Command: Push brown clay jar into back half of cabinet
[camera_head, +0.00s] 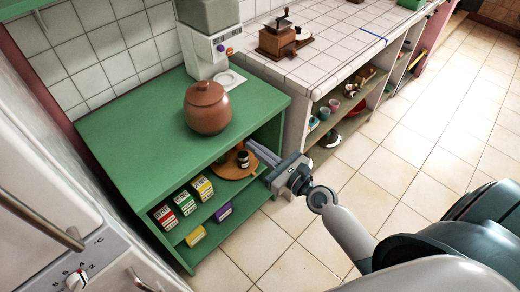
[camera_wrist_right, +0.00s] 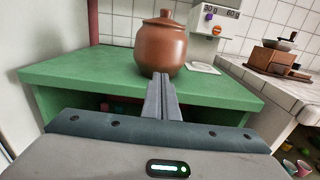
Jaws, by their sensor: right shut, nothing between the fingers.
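The brown clay jar (camera_head: 207,110), round with a knobbed lid, stands upright on the top of the green cabinet (camera_head: 120,130). In the right wrist view the jar (camera_wrist_right: 161,47) is straight ahead, beyond the fingertips. My right gripper (camera_head: 249,145) is shut and empty, by the cabinet's front edge, to the right of and below the jar in the head view. In the right wrist view its closed fingers (camera_wrist_right: 160,78) point at the jar's lower body; in the head view they are apart from it. My left gripper is not in view.
Below are open shelves with small boxes (camera_head: 165,216) and a round wooden board (camera_head: 238,163). A tiled counter with a coffee grinder (camera_head: 277,40) adjoins. The cabinet top left of the jar is clear.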

